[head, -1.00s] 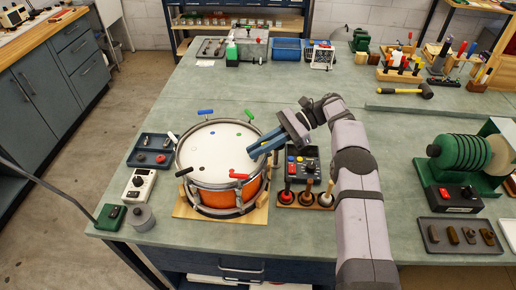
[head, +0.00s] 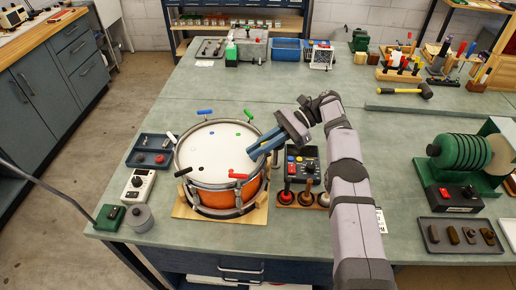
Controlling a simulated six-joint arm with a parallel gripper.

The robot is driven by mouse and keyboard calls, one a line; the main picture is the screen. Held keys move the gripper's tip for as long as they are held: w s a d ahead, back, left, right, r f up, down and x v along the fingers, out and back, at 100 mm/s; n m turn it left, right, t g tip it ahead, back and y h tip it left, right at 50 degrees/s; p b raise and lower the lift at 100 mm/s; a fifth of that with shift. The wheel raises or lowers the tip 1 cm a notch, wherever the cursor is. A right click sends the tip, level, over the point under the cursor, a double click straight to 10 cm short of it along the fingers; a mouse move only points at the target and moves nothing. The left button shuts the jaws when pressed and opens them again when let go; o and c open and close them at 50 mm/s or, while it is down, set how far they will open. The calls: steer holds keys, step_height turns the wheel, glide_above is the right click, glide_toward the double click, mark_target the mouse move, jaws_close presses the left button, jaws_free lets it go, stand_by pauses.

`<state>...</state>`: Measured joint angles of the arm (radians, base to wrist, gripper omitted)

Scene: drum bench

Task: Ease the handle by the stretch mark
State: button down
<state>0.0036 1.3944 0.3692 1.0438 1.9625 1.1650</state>
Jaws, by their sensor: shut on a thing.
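The drum (head: 213,150) has a white head, an orange shell and a metal hoop. Small coloured marks dot the head near its edge; their symbols are too small to read. Around the rim stand a blue handle (head: 205,111), a green handle (head: 249,114), a red handle (head: 238,175), a black handle (head: 183,171) and a white handle (head: 172,135). My gripper (head: 252,155) reaches in from the right, its blue fingers low over the drum's right rim. It is shut on a handle there, which the fingers hide; I cannot tell its colour.
A control box (head: 301,165) and several plungers on a wooden stand (head: 322,200) sit close to the drum's right. A dark tray (head: 150,143) and a cream box (head: 139,187) stand at its left.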

steer(key=c, duration=1.8)
jaws_free()
steer(key=shift+r, duration=0.1)
steer(key=shift+c, duration=0.2)
steer(key=shift+r, duration=0.4)
step_height(320, 180, up, 9)
steer(key=p, duration=0.5)
steer(key=shift+r+p, duration=0.15)
steer(key=shift+p, duration=0.25)
steer(key=shift+w, duration=0.1)
